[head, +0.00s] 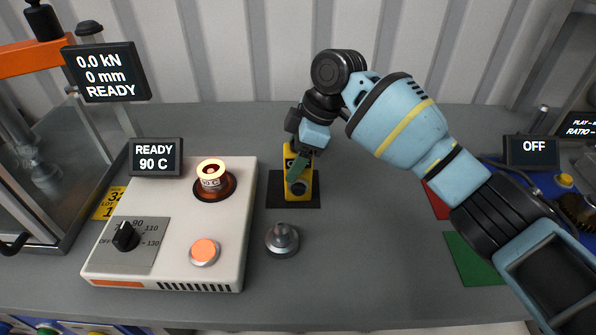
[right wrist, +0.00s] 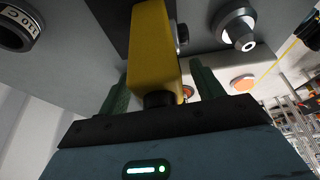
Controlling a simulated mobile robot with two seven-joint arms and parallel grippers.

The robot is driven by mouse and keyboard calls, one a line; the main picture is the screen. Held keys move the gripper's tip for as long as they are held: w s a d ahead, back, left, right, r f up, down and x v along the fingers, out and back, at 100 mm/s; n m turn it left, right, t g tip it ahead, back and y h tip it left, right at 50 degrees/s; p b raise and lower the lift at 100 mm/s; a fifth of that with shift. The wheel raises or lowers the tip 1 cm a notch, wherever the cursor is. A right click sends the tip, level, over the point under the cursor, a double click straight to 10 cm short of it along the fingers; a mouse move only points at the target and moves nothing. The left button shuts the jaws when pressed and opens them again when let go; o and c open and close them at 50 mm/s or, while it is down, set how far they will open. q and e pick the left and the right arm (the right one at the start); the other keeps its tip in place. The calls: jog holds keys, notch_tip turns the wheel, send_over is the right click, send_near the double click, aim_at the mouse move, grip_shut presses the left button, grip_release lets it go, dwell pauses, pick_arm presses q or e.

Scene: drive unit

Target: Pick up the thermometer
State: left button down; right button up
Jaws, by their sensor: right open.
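The thermometer, a yellow body with black parts (head: 305,188), stands upright on a black mat (head: 277,198) in the middle of the bench. My right gripper (head: 297,165) reaches down to it from above and covers part of its upper half. In the right wrist view the yellow thermometer (right wrist: 153,45) lies between the two green fingers (right wrist: 162,85), one on each side. A gap shows at the left finger; contact at the right finger is hard to judge. The right gripper is open. My left gripper is not in view.
A white heater unit (head: 170,225) with a knob and an orange button stands left of the mat. A grey metal knob-like piece (head: 282,240) sits just in front. Red and green patches (head: 470,258) lie at right. The bench between is clear.

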jog(key=c, duration=1.1)
jog(key=shift+c, duration=0.2)
jog(key=shift+r, duration=0.15)
notch_tip(320, 180, up, 10)
jog(key=shift+f, duration=0.1)
jog(key=shift+f, duration=0.1)
jog(key=shift+f, duration=4.95)
jog(key=shift+f, duration=0.15)
